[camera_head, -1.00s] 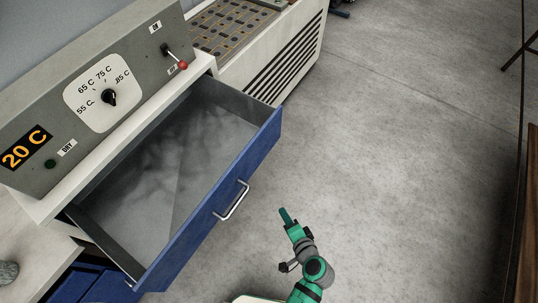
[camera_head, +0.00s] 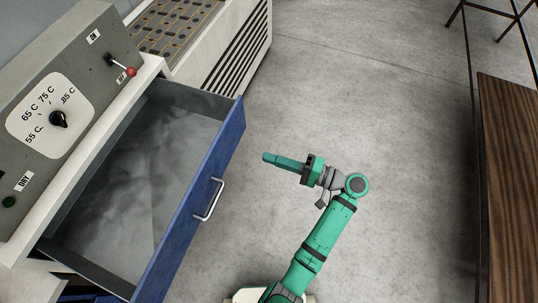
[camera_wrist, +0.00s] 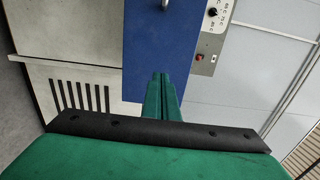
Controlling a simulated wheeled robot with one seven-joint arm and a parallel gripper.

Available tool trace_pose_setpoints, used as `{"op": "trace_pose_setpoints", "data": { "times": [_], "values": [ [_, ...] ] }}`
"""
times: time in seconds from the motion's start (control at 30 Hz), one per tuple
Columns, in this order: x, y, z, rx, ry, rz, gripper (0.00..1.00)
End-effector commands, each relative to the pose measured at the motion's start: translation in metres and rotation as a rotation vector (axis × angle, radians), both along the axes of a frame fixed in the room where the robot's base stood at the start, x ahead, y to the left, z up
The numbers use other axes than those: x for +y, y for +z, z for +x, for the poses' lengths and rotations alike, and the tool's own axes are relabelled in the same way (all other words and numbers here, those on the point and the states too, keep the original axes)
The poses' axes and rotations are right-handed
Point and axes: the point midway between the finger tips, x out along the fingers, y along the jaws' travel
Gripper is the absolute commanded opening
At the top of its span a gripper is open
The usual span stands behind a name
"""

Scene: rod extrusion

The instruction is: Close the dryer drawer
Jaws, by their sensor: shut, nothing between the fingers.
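The dryer drawer (camera_head: 188,225) is pulled well out, with a blue front and a silver handle (camera_head: 209,199). Its grey inside looks empty. In the wrist view the blue drawer front (camera_wrist: 150,50) stands beyond the fingers, with a bit of the handle at the top edge. My gripper (camera_head: 268,158) is shut and empty. It is to the right of the drawer front in the head view, pointing left towards it, apart from both the front and the handle. The shut green fingers also show in the wrist view (camera_wrist: 161,80).
The dryer panel (camera_head: 45,120) has a dial and a red-tipped lever (camera_head: 131,72). A white vented cabinet (camera_head: 225,60) stands behind the drawer. A wooden table (camera_head: 515,170) is at the right. The grey floor between drawer and table is clear except for my arm.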

Motion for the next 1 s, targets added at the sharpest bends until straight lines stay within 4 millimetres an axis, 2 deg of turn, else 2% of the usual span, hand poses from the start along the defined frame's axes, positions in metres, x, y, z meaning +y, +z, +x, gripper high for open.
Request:
{"op": "trace_pose_setpoints", "data": {
  "times": [0.3, 0.5, 0.7, 1.0],
  "values": [
    [0.057, 0.000, 0.022, 0.001, 0.002, -0.001, 0.00],
    [0.087, 0.000, 0.035, 0.000, 0.002, 0.000, 0.00],
    [0.103, 0.000, 0.043, 0.000, -0.001, -0.001, 0.00],
    [0.107, 0.000, 0.044, 0.000, -0.002, -0.001, 0.00]
  ]
}}
